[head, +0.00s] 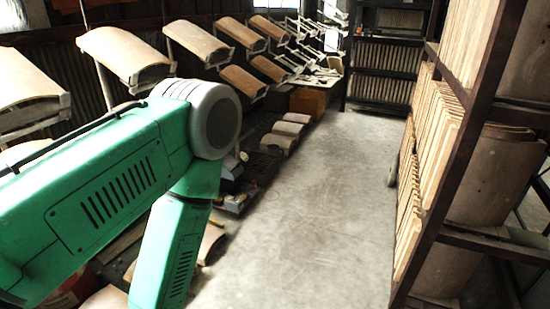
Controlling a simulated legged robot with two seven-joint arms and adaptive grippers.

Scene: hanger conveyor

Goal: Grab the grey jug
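I cannot make out a grey jug in the head view. My green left arm fills the left side and bends downward at a grey joint. Its gripper is out of the frame, below the bottom edge. My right gripper is not in view either. The arm hides part of the left side of the room.
Curved tan panels (125,53) hang on metal frames along the left. Low boxes and small unclear items (240,158) lie on the floor beneath. A tall shelf (455,118) with upright boards stands at right, another shelf (385,72) at the back. The concrete floor (315,195) between is clear.

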